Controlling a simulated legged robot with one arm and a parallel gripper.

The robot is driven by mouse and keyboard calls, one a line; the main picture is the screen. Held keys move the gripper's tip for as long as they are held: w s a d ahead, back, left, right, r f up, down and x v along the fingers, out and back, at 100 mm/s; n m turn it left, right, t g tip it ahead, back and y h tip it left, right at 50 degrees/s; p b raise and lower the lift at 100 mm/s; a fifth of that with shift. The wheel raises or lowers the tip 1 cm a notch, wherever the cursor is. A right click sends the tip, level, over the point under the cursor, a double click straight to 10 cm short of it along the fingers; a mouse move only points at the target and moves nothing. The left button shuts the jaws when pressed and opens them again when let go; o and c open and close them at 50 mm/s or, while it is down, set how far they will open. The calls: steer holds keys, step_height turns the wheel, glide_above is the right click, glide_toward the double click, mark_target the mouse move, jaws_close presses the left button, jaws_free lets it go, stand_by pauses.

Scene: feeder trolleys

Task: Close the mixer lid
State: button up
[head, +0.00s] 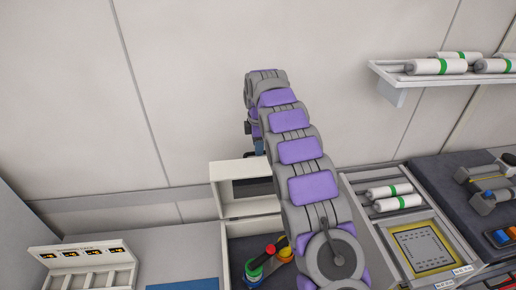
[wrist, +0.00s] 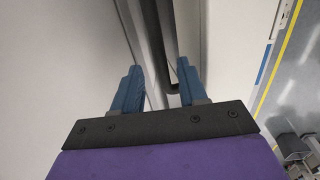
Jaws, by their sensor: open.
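The mixer (head: 226,256) is a pale box on the counter, left of my arm. Its white lid (head: 230,172) stands raised at the back, with a dark window in it. Containers with green, red and yellow parts (head: 262,265) sit inside. My arm hides the right part of the box and lid. My gripper (wrist: 159,70) is open, its blue fingers apart. In the head view it is mostly hidden behind my arm, just above the lid. In the wrist view, a grey edge with a dark end lies beyond and between the fingers; I cannot tell whether they touch it.
A tray with white rolls (head: 392,204) and a yellow-framed panel (head: 423,249) stands to the right. A wall shelf (head: 392,78) with more rolls is at upper right. A unit with several small displays (head: 82,254) stands at left. The wall is close behind.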

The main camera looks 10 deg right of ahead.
steer(key=shift+f, duration=1)
steer(key=shift+c, duration=0.4)
jaws_close()
